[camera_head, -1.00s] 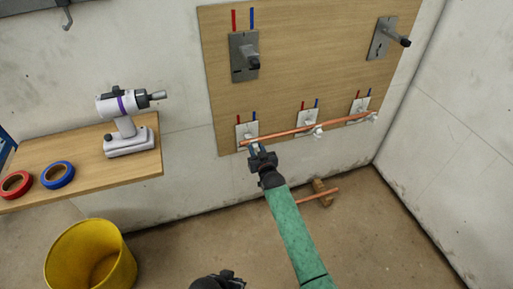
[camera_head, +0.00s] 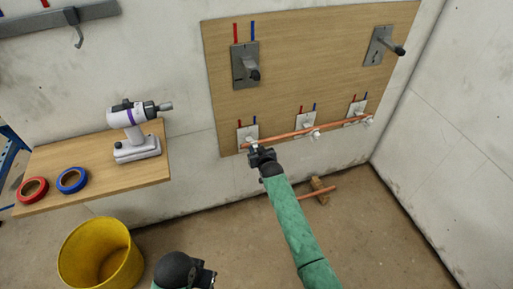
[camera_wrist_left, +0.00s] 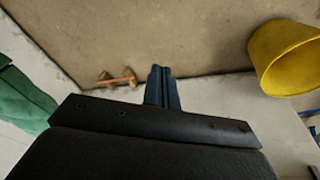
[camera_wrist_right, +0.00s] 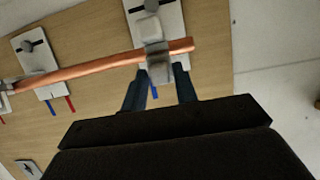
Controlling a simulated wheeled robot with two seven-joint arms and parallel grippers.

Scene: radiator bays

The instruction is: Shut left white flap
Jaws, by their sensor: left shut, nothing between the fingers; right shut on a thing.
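The left white flap (camera_wrist_right: 160,73) shows in the right wrist view as a small pale piece below the copper pipe (camera_wrist_right: 95,68), at the left clip's white plate. A pale clip part (camera_wrist_right: 150,30) covers the pipe just above it. My right gripper (camera_wrist_right: 160,88) has its fingers on either side of the lower piece, shut on it. In the head view, my right gripper (camera_head: 256,151) hides most of the left clip, below its plate (camera_head: 247,134). How far the flap is closed is unclear. My left gripper (camera_wrist_left: 161,72) is shut and empty, low and away from the board.
The pipe runs along the wooden board (camera_head: 310,60) past the middle clip (camera_head: 314,133) and right clip (camera_head: 367,121). A shelf (camera_head: 95,160) holds a drill (camera_head: 131,127) and tape rolls. A yellow bucket (camera_head: 75,262) stands on the floor.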

